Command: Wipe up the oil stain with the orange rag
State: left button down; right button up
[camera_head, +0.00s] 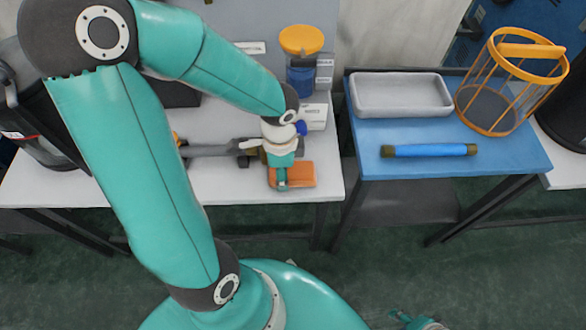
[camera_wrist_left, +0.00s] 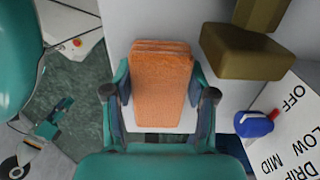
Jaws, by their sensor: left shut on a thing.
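The orange rag (camera_head: 299,173) is a folded pad at the front right of the white table (camera_head: 225,180). My left gripper (camera_head: 282,184) reaches down over its left part. In the left wrist view, the rag (camera_wrist_left: 162,80) sits between the two fingers of my left gripper (camera_wrist_left: 161,98), which are shut on it. The rag looks to be at the table top; I cannot tell whether it touches. I see no oil stain on the visible surfaces. My right gripper (camera_head: 412,320) is only partly in view at the bottom edge, low over the floor, and its jaws are unclear.
A grey machine part (camera_head: 210,151) lies left of the rag. An orange-lidded container (camera_head: 301,62) and white boxes (camera_head: 314,116) stand behind. Across a gap, a blue table (camera_head: 375,165) holds a grey tray (camera_head: 400,108), a blue rod (camera_head: 430,151) and an orange basket (camera_head: 505,110).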

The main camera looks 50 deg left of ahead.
aim_at(327, 177)
pick_arm(q)
jog(key=shift+s+a+f, duration=0.1)
jog(key=shift+s+a, duration=0.2)
jog(key=shift+s, duration=0.3)
jog(key=shift+w+d+r, duration=0.15)
jog(key=shift+w+d, duration=0.5)
jog(key=shift+w, duration=0.2)
jog(key=shift+w+d+r, duration=0.15)
jog(key=shift+w+d, duration=0.45)
jog(key=shift+w, duration=0.25)
jog(key=shift+w+d+f+b, duration=0.15)
jog(key=shift+w+d+b, duration=0.1)
jog(key=shift+w+d, duration=1.15)
jog(key=shift+w+d+f+b, duration=0.15)
jog(key=shift+w+d+b, duration=0.1)
jog(key=shift+w+d, duration=1.1)
jog(key=shift+w+a, duration=0.1)
jog(key=shift+a, duration=0.1)
jog(key=c, duration=1.9)
grip_release()
jog(key=r+p, duration=0.1)
jog(key=r, duration=0.1)
jog(key=r+p, duration=0.4)
jog(key=shift+w, duration=0.3)
jog(key=shift+r, duration=0.15)
grip_shut()
